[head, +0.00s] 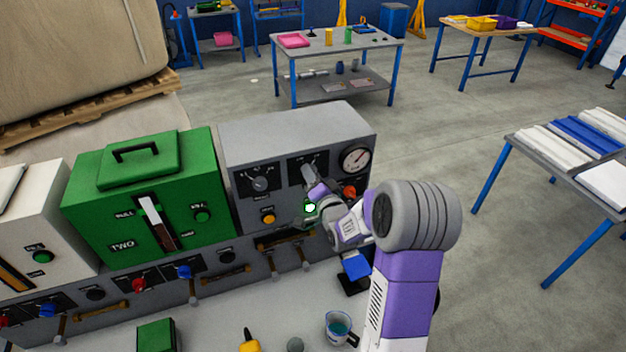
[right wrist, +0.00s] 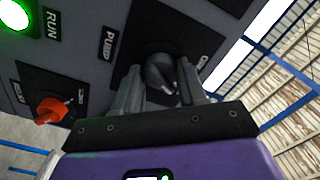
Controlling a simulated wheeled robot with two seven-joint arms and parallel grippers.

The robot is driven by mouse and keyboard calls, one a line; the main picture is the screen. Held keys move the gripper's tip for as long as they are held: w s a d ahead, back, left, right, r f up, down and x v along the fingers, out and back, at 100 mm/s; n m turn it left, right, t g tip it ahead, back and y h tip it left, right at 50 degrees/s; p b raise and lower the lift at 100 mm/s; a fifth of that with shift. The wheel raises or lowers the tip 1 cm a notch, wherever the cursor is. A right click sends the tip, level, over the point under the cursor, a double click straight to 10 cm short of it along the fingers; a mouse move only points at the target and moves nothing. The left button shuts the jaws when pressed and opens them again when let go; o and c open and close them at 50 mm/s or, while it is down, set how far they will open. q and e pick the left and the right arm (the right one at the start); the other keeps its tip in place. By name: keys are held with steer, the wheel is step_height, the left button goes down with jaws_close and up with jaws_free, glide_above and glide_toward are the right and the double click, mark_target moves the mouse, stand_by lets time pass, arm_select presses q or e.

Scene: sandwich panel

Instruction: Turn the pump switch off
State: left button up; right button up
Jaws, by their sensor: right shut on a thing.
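The pump switch (right wrist: 160,72) is a dark rotary knob on a black plate, with the label PUMP beside it in the right wrist view. My right gripper (right wrist: 157,88) has a finger on either side of the knob and is shut on it. In the head view my right gripper (head: 314,182) is at the front of the grey control box (head: 290,130) and mostly hides the switch. A green RUN lamp (right wrist: 14,14) is lit; it also shows in the head view (head: 310,208). My left gripper is not in view.
A red-orange knob (right wrist: 52,110) is close to my gripper. A dial gauge (head: 355,160), another dark dial (head: 260,183) and a yellow button (head: 268,217) are on the same box. A green box (head: 90,205) stands left. A cup (head: 338,326) stands on the bench below.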

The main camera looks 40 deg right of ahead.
steer(key=shift+n+b, duration=5.5)
steer(key=shift+b, duration=0.9)
steer(key=o, duration=1.1)
steer(key=shift+c, duration=0.2)
steer(key=v, duration=0.7)
steer(key=shift+s+b, duration=0.25)
steer(key=shift+b, duration=0.15)
